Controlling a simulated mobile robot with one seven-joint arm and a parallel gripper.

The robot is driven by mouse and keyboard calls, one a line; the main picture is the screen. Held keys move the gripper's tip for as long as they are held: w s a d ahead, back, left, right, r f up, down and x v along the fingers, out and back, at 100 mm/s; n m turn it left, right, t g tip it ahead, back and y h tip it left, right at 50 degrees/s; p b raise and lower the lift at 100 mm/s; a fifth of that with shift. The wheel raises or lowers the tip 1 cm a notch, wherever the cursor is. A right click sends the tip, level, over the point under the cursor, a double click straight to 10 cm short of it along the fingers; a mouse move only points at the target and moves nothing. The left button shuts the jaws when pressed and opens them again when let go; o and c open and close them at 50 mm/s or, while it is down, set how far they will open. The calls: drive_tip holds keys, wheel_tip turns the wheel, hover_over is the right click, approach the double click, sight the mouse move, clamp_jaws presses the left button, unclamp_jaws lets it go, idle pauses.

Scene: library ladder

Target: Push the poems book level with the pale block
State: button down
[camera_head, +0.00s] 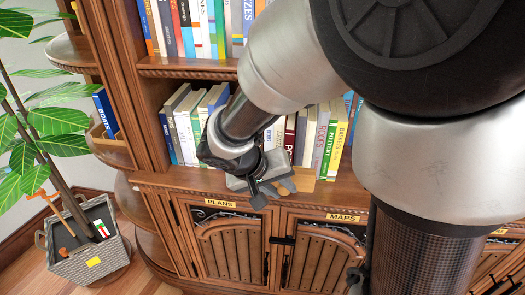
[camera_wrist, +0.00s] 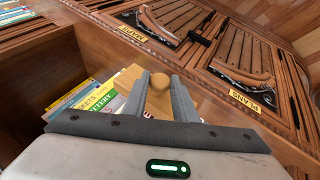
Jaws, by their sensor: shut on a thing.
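My gripper (camera_wrist: 161,84) is at the front edge of the book shelf. In the head view my gripper (camera_head: 274,187) is low in front of the books, partly covered by my arm. A pale tan block (camera_wrist: 129,79) is just left of the fingers in the wrist view; it also shows in the head view (camera_head: 305,181), at the shelf front. A dark red book (camera_head: 290,137) stands behind the gripper; its title is only partly readable. I cannot make out the poems book for certain.
More upright books (camera_head: 334,135) stand right of the gripper. The cabinet doors (camera_head: 232,245), labelled PLANS and MAPS, are below the shelf. A basket (camera_head: 86,242) and a leafy plant are at left. My arm hides much of the right side.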

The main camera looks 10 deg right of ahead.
drive_tip(key=shift+w+d+b, duration=0.15)
drive_tip(key=shift+w+d, duration=0.1)
drive_tip(key=shift+w, duration=0.55)
drive_tip(key=shift+w+d+b, duration=0.15)
drive_tip(key=shift+w+d, duration=0.1)
drive_tip(key=shift+w, duration=0.5)
drive_tip(key=shift+w+d+b, duration=0.15)
drive_tip(key=shift+w+d, duration=0.1)
drive_tip(key=shift+w, duration=0.55)
drive_tip(key=shift+w+d+b, duration=0.15)
drive_tip(key=shift+w+d, duration=0.1)
drive_tip(key=shift+w, duration=0.5)
drive_tip(key=shift+w+d+b, duration=0.15)
drive_tip(key=shift+w+d, duration=0.1)
drive_tip(key=shift+w, duration=0.45)
drive_tip(key=shift+s+a+b, duration=0.2)
drive_tip(key=shift+s+b, duration=0.1)
drive_tip(key=shift+s, duration=0.2)
drive_tip(key=shift+s+a+b, duration=0.15)
drive_tip(key=shift+s+b, duration=0.1)
drive_tip(key=shift+s, duration=0.25)
drive_tip(key=shift+s+a+b, duration=0.25)
drive_tip(key=shift+s, duration=0.5)
drive_tip(key=shift+s+a+b, duration=0.25)
drive_tip(key=shift+s+b, duration=0.05)
drive_tip(key=shift+s, duration=0.5)
drive_tip(key=shift+s+a+b, duration=0.25)
drive_tip(key=shift+s, duration=0.5)
drive_tip(key=shift+f, duration=0.1)
